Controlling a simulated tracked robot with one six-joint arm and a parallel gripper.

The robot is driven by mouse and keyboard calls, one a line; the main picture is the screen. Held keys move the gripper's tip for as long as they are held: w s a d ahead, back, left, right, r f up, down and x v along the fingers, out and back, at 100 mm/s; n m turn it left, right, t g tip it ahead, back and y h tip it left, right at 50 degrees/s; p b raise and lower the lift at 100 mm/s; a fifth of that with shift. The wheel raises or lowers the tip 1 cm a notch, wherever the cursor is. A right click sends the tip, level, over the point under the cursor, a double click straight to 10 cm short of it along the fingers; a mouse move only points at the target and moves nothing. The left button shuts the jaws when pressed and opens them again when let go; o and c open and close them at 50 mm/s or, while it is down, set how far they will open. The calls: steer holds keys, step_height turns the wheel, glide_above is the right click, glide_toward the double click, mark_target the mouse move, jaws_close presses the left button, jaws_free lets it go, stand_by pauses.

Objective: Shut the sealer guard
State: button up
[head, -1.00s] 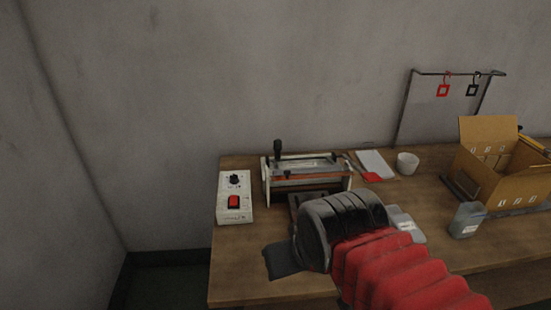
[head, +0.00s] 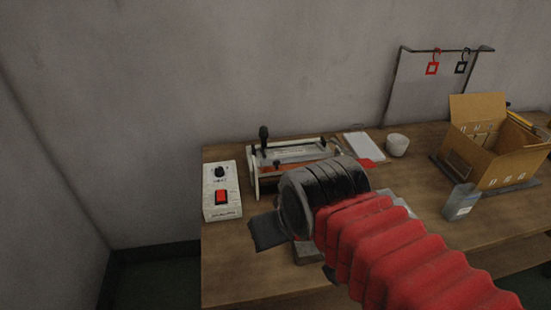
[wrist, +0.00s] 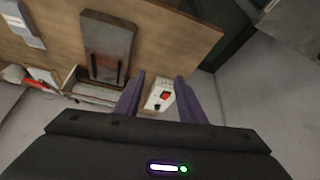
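The sealer (head: 290,158) stands at the back left of the wooden table, with a clear guard on top and a dark upright knob at its left end. I cannot tell how far the guard is open. The sealer also shows in the wrist view (wrist: 95,92), left of my fingers. A white control box (head: 221,190) with a red switch stands left of it. In the wrist view my gripper (wrist: 160,80) has its two fingers apart and nothing between them, with the control box (wrist: 160,97) visible beyond. In the head view my arm hides the sealer's front right.
A grey plate (wrist: 108,48) lies on the table in front of the sealer. Tags hang from a rack (head: 440,50).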

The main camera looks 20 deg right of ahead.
steer(key=w+d+r+m, duration=0.1)
steer(key=w+d+r, duration=0.15)
steer(key=w, duration=0.35)
steer(key=w+d+r, duration=0.2)
steer(key=w+r, duration=0.1)
steer(key=w, duration=0.4)
steer(key=m+g+h, duration=0.1)
glide_toward(276, 162)
steer(key=w+v, duration=0.1)
steer(key=v, duration=0.5)
steer(key=shift+s+d, duration=0.2)
steer(key=shift+d, duration=0.1)
steer(key=shift+f, duration=0.1)
steer(key=x, duration=1.3)
steer(key=shift+w+f, duration=0.1)
steer(key=shift+f, duration=0.35)
steer(key=shift+c, duration=0.3)
steer(key=shift+a, duration=0.1)
jaws_close()
